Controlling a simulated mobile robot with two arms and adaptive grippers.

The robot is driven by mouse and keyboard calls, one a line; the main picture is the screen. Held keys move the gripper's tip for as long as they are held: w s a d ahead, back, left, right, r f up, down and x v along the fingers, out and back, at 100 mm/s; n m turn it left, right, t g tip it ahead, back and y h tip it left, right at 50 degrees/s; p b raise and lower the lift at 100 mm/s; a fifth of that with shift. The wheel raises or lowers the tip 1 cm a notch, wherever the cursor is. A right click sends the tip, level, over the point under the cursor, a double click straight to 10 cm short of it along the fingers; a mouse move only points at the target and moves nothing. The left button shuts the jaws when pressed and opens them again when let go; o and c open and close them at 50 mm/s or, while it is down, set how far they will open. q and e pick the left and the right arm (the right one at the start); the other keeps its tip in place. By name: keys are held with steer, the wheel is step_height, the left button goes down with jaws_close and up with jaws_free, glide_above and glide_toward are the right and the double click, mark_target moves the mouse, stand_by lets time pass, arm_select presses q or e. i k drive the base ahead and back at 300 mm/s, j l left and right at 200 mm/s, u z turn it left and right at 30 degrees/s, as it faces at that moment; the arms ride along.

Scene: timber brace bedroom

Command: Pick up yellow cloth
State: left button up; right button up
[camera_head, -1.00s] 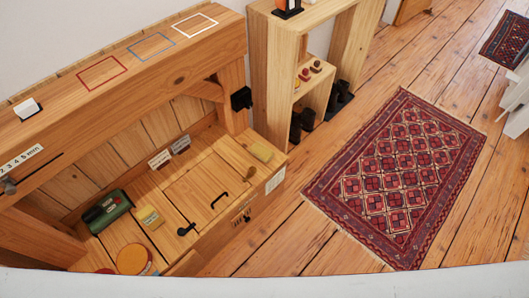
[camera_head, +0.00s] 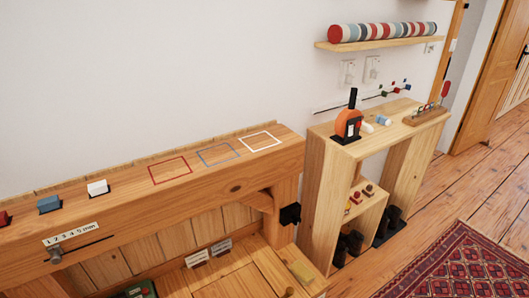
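The green object (camera_head: 140,291) shows only as a sliver at the bottom edge. Neither of my grippers shows in the head view.
The bench's upper beam (camera_head: 120,212) bears red, blue and white outlined squares and small blocks. A wooden shelf unit (camera_head: 322,190) stands to the right, with an orange item (camera_head: 347,125) on top. A patterned rug (camera_head: 455,268) lies on open floor at the right.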

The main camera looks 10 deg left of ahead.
mark_target(306, 276)
steer(key=u, duration=0.45)
steer(key=i+l+u, duration=0.3)
steer(key=l+u, duration=0.3)
steer(key=i+l+u, duration=0.15)
steer(key=l+u, duration=0.15)
steer(key=l, duration=0.2)
